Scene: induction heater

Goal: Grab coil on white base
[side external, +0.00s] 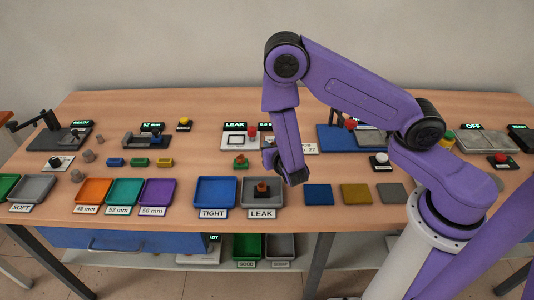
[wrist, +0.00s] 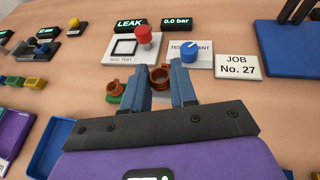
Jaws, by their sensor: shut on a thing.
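In the wrist view, my gripper (wrist: 160,72) has its two blue fingers closed on a copper-coloured coil (wrist: 160,79), whose round opening shows between the fingertips. The fingers hide most of its base, so I cannot tell the base's colour. A second copper-coloured coil on a green base (wrist: 114,98) is just left of the fingers; it also shows in the side view (side external: 240,163). A third coil on a dark base (side external: 262,189) stands in the grey LEAK tray (side external: 279,205). In the side view, my arm hides the held coil.
The seal test panel (wrist: 118,52) with a red knob (wrist: 144,35) is just beyond the fingers. A blue knob (wrist: 189,51) and the JOB No. 27 card (wrist: 237,66) are to the right. The blue TIGHT tray (side external: 216,191) is left of the LEAK tray.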

